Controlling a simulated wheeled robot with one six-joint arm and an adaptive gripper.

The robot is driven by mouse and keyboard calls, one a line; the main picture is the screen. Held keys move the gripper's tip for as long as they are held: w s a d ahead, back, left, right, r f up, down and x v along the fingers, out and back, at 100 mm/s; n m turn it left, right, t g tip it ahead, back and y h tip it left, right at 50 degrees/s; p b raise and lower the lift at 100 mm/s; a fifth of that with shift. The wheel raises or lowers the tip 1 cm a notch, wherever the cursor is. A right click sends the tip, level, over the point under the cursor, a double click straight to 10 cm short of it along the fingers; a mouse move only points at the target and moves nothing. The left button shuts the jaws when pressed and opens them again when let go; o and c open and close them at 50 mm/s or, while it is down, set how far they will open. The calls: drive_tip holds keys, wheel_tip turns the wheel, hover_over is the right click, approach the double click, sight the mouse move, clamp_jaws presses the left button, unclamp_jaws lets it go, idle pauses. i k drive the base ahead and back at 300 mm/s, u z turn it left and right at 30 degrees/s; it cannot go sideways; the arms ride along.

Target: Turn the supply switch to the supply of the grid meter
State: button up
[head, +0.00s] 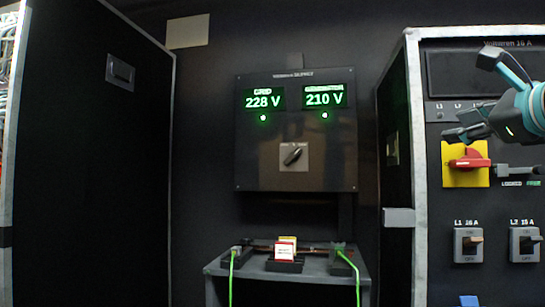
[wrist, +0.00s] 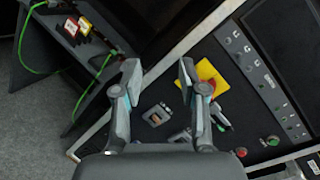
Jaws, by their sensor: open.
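The supply panel (head: 295,180) hangs on the dark back wall in the head view. Its grid meter (head: 263,101) on the left reads 228 V in green. The other meter (head: 324,98) on the right reads 210 V; its label is blurred, perhaps generator. A green lamp glows under each. The supply switch (head: 293,156) is a dark knob on a grey plate below, slanted from lower left to upper right; its marks are too small to read. My gripper (head: 474,97) is open and empty at the right, well away from the switch. Its fingers also show in the wrist view (wrist: 160,67).
A distribution cabinet (head: 432,255) stands at the right, with a red rotary handle on a yellow plate (head: 465,177) and breakers near my gripper. A small table (head: 215,270) with green cables stands below the panel. A tall black case (head: 90,160) is at the left.

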sight(293, 156)
drive_tip(key=z, duration=0.2)
drive_tip(key=k, duration=0.2)
drive_tip(key=u, duration=1.7)
drive_tip(key=i, duration=1.45)
drive_tip(key=z, duration=0.4)
drive_tip(key=i, duration=0.85)
drive_tip(key=z, duration=1.25)
drive_tip(key=i, duration=0.55)
drive_tip(key=z, duration=0.5)
